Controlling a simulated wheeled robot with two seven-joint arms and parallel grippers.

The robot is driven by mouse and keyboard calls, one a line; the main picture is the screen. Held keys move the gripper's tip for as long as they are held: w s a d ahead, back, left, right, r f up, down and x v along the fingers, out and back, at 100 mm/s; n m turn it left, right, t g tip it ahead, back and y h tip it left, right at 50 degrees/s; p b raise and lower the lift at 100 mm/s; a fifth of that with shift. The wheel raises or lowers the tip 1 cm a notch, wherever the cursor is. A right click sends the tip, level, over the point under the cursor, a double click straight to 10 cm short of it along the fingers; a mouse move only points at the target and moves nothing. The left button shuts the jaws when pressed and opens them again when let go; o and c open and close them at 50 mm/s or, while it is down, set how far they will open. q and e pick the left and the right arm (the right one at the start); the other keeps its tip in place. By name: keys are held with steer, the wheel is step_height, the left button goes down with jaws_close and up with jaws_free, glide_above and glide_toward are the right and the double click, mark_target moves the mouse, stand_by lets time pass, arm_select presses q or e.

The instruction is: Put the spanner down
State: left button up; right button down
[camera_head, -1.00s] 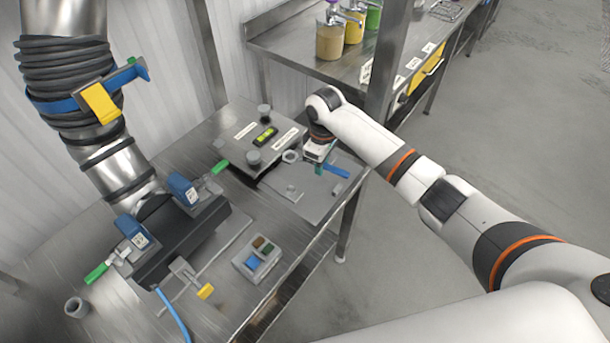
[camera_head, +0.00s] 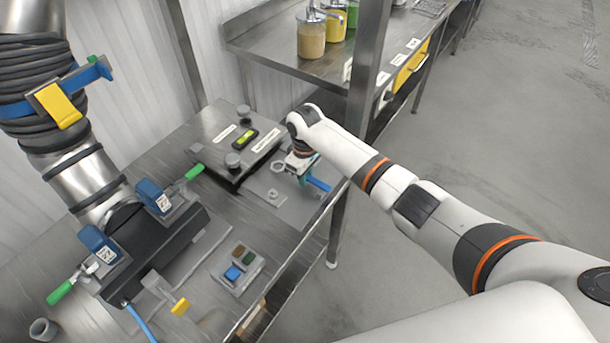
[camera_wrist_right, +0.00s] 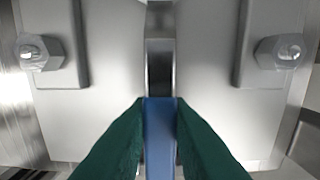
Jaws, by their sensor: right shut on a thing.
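The spanner has a blue handle (camera_head: 318,184) that sticks out to the right of my right gripper (camera_head: 301,177) in the head view. In the right wrist view its blue handle (camera_wrist_right: 160,140) is between my two green fingertips, which are shut on it. A metal part runs on from the handle toward the top of that view. My right gripper is low over the grey plate (camera_head: 268,207) at the right end of the steel table. I cannot tell whether the spanner touches the plate. My left gripper is not in view.
A black clamp block (camera_head: 150,245) with green-handled levers and a small tray of coloured blocks (camera_head: 236,285) are to the left. The table's right edge is close.

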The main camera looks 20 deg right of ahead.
steer(key=shift+f, duration=0.45)
steer(key=shift+f, duration=0.1)
steer(key=c, duration=1.3)
jaws_free()
step_height(320, 180, up, 12)
steer(key=shift+r+b, duration=0.15)
steer(key=shift+b, duration=0.5)
